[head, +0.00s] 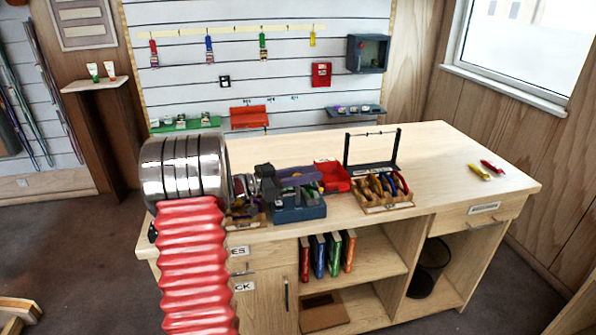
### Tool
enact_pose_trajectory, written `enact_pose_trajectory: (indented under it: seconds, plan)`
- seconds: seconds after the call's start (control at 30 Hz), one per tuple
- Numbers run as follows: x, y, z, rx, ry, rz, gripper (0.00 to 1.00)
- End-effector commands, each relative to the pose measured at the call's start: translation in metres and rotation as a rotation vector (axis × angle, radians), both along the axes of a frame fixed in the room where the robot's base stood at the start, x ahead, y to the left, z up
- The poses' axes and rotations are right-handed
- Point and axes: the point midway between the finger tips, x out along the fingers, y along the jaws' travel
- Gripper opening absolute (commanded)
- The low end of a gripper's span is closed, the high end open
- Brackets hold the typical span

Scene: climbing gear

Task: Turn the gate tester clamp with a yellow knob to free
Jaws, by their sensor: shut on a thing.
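My arm comes up from the lower left and bends over the bench's left end. My gripper (270,182) appears as a small dark grey shape beyond the chrome link, low over the bench. It is shut at a blue block-like device (300,213), which looks like the gate tester. A purple-grey bar (300,177) lies across the top of this device. The clamp's yellow knob does not show clearly, and the hold point is too small and partly covered to make out. I cannot tell the clamp's setting.
A red bin (333,176) stands just behind the device. A wooden rack of carabiners (388,203) and a black wire frame (372,168) stand to its right. Yellow and red pieces (480,172) lie far right. The bench top (445,165) between is clear.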

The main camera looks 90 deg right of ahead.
Motion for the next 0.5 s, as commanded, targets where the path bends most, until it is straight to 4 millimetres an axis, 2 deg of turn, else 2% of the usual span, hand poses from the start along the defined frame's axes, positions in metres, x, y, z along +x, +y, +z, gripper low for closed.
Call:
enact_pose_trajectory:
  seconds: [0.5]
  plan:
    - [-0.0099,-0.0016,0.0016,-0.006,-0.001,-0.015,0.00]
